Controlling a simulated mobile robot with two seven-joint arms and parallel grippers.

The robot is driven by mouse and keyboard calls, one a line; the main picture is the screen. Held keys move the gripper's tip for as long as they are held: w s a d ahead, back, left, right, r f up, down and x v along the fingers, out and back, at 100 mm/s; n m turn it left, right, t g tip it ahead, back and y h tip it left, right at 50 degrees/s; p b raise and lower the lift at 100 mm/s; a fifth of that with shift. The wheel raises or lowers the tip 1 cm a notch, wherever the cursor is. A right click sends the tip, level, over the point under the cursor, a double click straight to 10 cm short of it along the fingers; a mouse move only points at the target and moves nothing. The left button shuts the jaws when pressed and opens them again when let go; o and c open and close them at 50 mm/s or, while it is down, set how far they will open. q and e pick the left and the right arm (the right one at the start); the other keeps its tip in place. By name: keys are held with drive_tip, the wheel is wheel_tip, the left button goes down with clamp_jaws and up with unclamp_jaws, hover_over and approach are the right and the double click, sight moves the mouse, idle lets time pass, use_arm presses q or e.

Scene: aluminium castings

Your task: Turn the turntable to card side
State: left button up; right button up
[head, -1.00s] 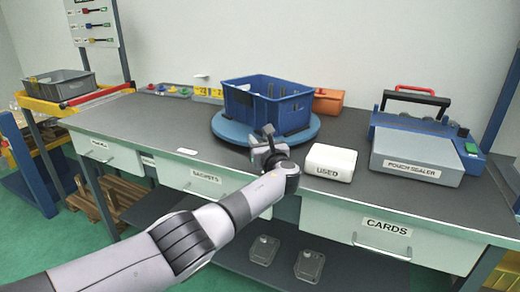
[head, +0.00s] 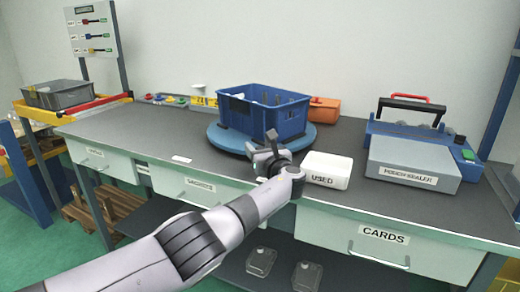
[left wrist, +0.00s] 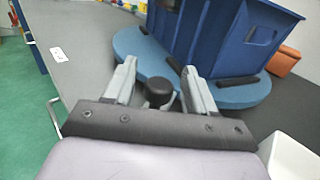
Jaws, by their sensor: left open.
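The turntable (head: 228,137) is a round blue disc on the grey bench, with a blue crate (head: 244,118) standing on it. In the left wrist view the disc (left wrist: 245,95) lies just beyond my fingers and the crate (left wrist: 212,38) rises above it. My left gripper (head: 268,152) is at the disc's front edge, its jaws open. A round black knob (left wrist: 160,92) shows between the two fingers in the left wrist view; I cannot tell whether either finger touches it. The crate's contents are mostly hidden. My right gripper is in no view.
A white box marked USED (head: 328,170) stands close right of my gripper. The pouch sealer (head: 415,170) is farther right. The bench left of the turntable is mostly clear.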

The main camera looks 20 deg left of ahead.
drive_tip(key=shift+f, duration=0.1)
use_arm(q)
drive_tip(key=shift+s+d, duration=0.1)
drive_tip(key=p+v, duration=0.1)
drive_tip(key=p, duration=0.1)
drive_tip(key=shift+s+d+r+p, duration=0.1)
drive_tip(key=shift+s+d+p, duration=0.2)
drive_tip(key=shift+p, duration=0.05)
drive_tip(key=p+v, duration=0.1)
drive_tip(key=v, duration=0.2)
drive_tip(key=shift+s+d, duration=0.2)
drive_tip(key=shift+p+v, duration=0.35)
drive_tip(key=shift+v, duration=0.4)
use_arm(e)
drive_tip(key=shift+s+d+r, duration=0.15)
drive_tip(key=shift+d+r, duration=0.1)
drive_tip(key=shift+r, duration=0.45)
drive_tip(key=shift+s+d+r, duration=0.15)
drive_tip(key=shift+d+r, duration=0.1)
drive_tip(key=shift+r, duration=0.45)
